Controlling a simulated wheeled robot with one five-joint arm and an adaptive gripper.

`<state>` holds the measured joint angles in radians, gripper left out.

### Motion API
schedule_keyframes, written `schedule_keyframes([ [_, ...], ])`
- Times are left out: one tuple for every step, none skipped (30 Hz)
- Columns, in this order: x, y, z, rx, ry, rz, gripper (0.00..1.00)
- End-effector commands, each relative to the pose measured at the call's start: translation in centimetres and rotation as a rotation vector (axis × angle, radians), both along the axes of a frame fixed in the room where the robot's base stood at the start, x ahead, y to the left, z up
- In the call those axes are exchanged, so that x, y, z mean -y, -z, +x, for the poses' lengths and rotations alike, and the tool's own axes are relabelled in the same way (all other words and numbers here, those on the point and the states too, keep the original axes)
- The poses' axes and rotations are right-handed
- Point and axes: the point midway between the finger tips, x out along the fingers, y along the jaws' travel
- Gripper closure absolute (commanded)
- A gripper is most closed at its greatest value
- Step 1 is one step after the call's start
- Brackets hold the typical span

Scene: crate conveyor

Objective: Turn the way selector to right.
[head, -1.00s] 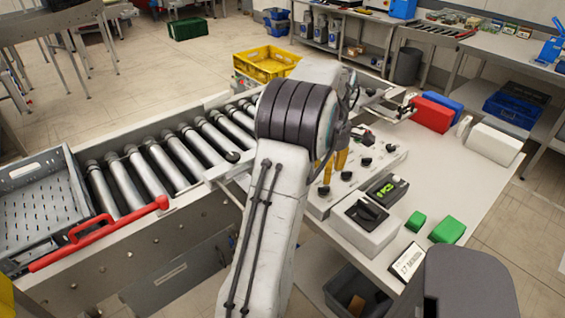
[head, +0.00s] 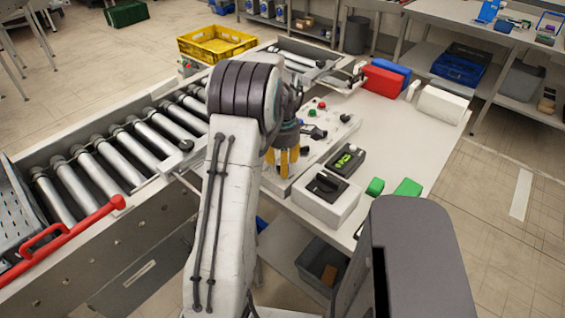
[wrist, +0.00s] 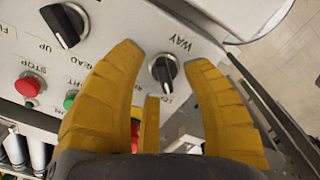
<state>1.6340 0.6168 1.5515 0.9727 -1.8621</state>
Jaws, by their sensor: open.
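The way selector (wrist: 164,70) is a black rotary knob with a pale mark, beside the printed word WAY on the light control panel (wrist: 110,22). In the wrist view it sits between the two yellow fingertips of my gripper (wrist: 166,57). The gripper is open, with a finger on either side and gaps to the knob; I cannot tell how far above the panel the tips are. In the head view my gripper (head: 283,162) is over the near left part of the panel (head: 335,132), and the selector is hidden behind it.
Another black knob (wrist: 65,25) marked UP, a red STOP button (wrist: 28,87) and a green button (wrist: 70,100) share the panel. A white box with a black switch (head: 325,198) stands close to the gripper. A roller conveyor (head: 120,150) runs at left.

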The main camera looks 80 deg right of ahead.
Motion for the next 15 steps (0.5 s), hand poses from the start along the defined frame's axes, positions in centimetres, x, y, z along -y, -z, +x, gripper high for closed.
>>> schedule_keyframes([
  [-0.01,0.05,0.01,0.000,0.000,0.000,0.56],
  [-0.01,0.06,0.01,0.000,0.000,0.000,0.56],
  [-0.01,0.06,0.01,0.000,0.000,0.000,0.56],
  [-0.01,0.05,0.01,0.000,0.000,0.000,0.56],
  [-0.01,0.05,0.01,0.000,0.000,0.000,0.56],
  [-0.01,0.05,0.01,0.000,0.000,0.000,0.56],
  [-0.01,0.05,0.01,0.000,0.000,0.000,0.53],
  [-0.01,0.04,0.01,0.000,0.000,0.000,0.56],
  [-0.01,0.04,0.01,0.000,0.000,0.000,0.59],
  [-0.01,0.04,0.01,0.000,0.000,0.000,0.62],
  [-0.01,0.03,0.01,0.000,0.000,0.000,0.65],
  [-0.01,0.03,0.01,0.000,0.000,0.000,0.68],
  [-0.01,0.03,0.01,0.000,0.000,0.000,0.71],
  [-0.01,0.02,0.01,0.000,0.000,0.000,0.74],
  [-0.01,0.02,0.01,0.000,0.000,0.000,0.77],
])
